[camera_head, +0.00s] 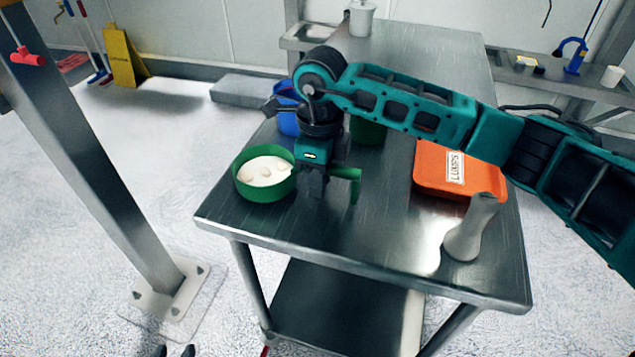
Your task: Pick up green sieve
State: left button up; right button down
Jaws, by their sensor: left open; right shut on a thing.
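The green sieve (240,184) is at the left side of the steel table, a round green rim filled with white powder and some lumps. A green handle end (353,175) shows to the right of my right gripper. My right gripper (314,192) comes down from above, between the round part and this end, and is shut on the sieve's handle. The fingers hide the grip itself. I cannot tell whether the sieve touches the table. Only the dark fingertips of my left gripper (175,351) show at the bottom edge, apart and empty, away from the table.
An orange tray (432,180) labelled "LUMPS" lies at the right of the steel table (330,235). A pale pestle-shaped thing (470,232) stands in front of it. Behind my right arm are a blue container (288,122) and a green container (368,131). The table's front middle is clear.

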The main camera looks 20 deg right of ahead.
pick_arm(q)
jog(key=shift+w, duration=0.15)
pick_arm(e)
notch_tip(320, 180, up, 18)
pick_arm(q)
jog(key=shift+f, duration=0.1)
dwell(1.1)
dwell(1.3)
dwell(1.4)
dwell(0.6)
